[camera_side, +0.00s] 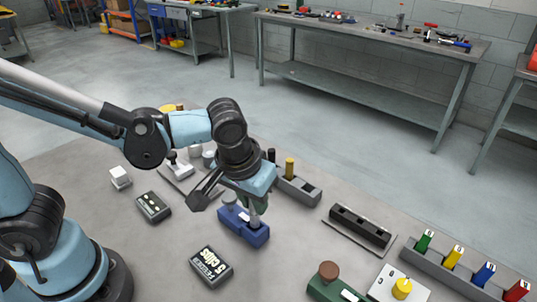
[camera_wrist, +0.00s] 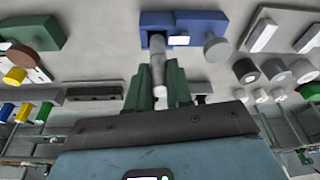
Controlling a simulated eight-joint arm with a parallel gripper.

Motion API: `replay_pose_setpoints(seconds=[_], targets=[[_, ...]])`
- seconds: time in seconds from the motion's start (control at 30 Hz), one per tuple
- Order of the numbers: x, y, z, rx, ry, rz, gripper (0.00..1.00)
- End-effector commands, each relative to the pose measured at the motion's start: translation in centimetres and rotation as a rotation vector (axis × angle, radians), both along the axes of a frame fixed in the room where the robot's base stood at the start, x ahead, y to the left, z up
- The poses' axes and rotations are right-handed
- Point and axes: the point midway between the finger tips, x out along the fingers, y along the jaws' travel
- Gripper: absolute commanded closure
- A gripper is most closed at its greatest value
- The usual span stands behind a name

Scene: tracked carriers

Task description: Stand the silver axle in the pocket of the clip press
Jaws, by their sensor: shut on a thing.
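My gripper (camera_wrist: 159,82) has green fingers and is shut on the silver axle (camera_wrist: 158,68). In the side view, my gripper (camera_side: 257,203) is right above the blue clip press (camera_side: 240,231), and the axle points down with its lower end at the press's right part. The press also shows in the wrist view (camera_wrist: 205,22), with a white patch and a grey round knob (camera_wrist: 216,47). The axle's far end overlaps the press there. The pocket is hidden, so I cannot tell whether the tip is inside it or just above.
A black box reading "5 clips" (camera_side: 211,266) lies in front of the press, and another dark box (camera_side: 154,207) lies left. A grey holder (camera_side: 298,187) stands behind. A black slotted rack (camera_side: 361,227) and a green unit with a brown knob (camera_side: 325,286) are to the right.

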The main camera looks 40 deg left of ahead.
Motion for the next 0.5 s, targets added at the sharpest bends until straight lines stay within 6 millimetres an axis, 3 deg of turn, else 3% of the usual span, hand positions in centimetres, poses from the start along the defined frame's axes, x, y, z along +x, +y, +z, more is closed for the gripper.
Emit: replay_pose_setpoints(seconds=[0.5], targets=[[0.0,0.0,-0.8,0.0,0.0,0.0,1.0]])
